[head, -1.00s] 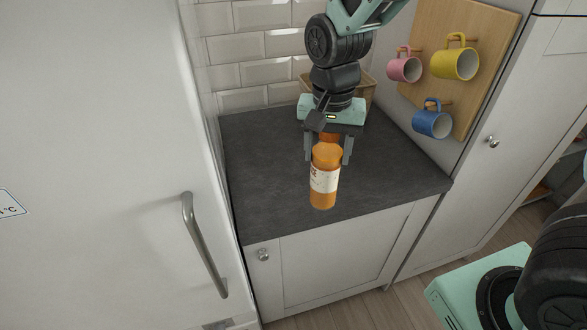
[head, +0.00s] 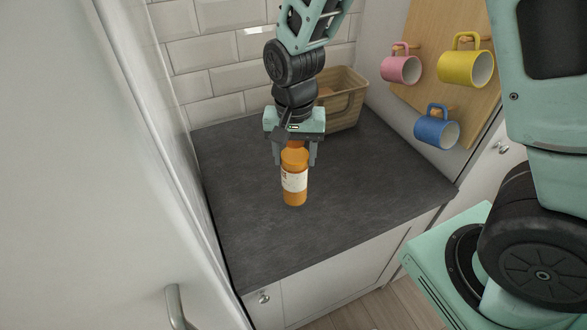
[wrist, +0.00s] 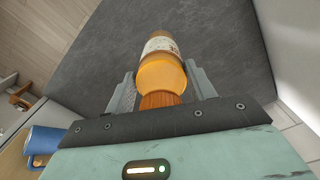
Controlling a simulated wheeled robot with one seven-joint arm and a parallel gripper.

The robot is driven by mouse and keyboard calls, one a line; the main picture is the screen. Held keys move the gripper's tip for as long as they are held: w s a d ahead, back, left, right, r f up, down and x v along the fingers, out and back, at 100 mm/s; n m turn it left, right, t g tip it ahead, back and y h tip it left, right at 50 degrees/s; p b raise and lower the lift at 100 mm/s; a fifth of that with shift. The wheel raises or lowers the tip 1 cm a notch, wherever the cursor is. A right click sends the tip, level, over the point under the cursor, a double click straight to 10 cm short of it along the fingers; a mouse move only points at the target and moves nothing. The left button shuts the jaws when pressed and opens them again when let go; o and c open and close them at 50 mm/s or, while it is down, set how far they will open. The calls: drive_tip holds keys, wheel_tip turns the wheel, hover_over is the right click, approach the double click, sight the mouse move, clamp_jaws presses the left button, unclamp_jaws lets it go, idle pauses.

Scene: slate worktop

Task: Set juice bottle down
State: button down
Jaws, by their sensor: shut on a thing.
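The orange juice bottle (head: 294,187) with a white label is upright in the head view, over the middle of the slate worktop (head: 375,185). My gripper (head: 295,158) is above it, with its fingers on either side of the bottle's upper part, shut on it. In the wrist view the bottle (wrist: 162,72) points away between the two fingers (wrist: 162,92). I cannot tell for sure whether its base touches the worktop. The bottle's cap is partly hidden by my gripper in the head view.
A wicker basket (head: 343,100) stands at the back right of the worktop. Pink (head: 401,67), yellow (head: 466,66) and blue (head: 437,130) mugs hang on a wooden board at right. A white fridge (head: 80,180) borders the left. The worktop's front and right are clear.

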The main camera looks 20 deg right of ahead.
drive_tip(key=shift+f+p, duration=0.5)
drive_tip(key=shift+f, duration=1.8)
drive_tip(key=shift+f, duration=0.15)
drive_tip(key=c, duration=0.5)
unclamp_jaws()
